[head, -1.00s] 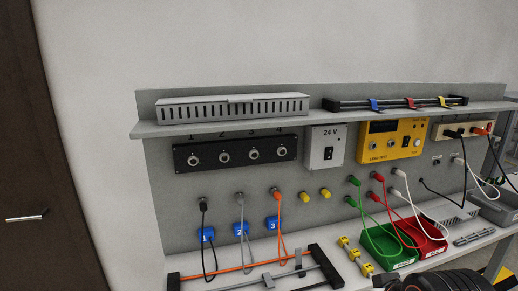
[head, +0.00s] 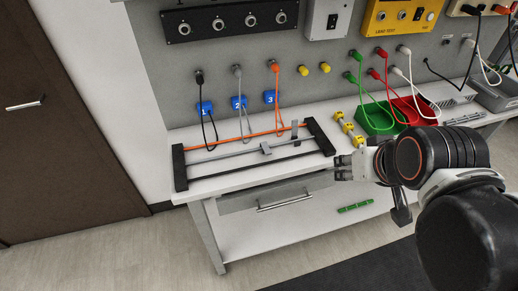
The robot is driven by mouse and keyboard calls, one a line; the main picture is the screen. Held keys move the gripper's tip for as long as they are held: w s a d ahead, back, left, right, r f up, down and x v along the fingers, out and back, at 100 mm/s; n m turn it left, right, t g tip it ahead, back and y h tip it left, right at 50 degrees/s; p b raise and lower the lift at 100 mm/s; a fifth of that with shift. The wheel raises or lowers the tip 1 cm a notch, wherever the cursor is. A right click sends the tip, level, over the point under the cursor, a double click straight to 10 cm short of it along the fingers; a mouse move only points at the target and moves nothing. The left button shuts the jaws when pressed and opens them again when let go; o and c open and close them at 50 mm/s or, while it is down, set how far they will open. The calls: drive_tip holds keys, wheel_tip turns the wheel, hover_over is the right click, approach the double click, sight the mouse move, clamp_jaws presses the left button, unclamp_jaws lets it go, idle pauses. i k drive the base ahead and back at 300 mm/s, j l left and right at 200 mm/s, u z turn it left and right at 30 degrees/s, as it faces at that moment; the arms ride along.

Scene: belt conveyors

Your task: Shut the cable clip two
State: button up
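A rack with black end bars (head: 180,168) lies on the white bench top, with an orange cable (head: 228,141) and grey and black rods or cables running across it. A grey clip (head: 295,130) stands upright near the rack's right end. Another small grey clip piece (head: 265,149) sits on the middle line. No number shows on either clip, so I cannot tell which is two. My gripper (head: 341,168) is just right of the rack, at the bench's front edge, pointing left and apart from both clips. Its fingers are too small to tell whether they are open; nothing shows between them.
Blue numbered tags (head: 238,103) and plugged cables hang on the back panel behind the rack. Yellow pieces (head: 347,127), a green bin (head: 379,122) and a red bin (head: 408,108) stand to the right. A drawer handle (head: 285,200) is below the bench edge.

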sight(295, 122)
drive_tip(key=i+j+z, duration=0.1)
drive_tip(key=j, duration=0.3)
drive_tip(key=i+j, duration=0.1)
drive_tip(key=j, duration=0.3)
drive_tip(key=i+j+z, duration=0.15)
drive_tip(key=j, duration=0.55)
drive_tip(key=i+j+u, duration=0.15)
drive_tip(key=j, duration=0.15)
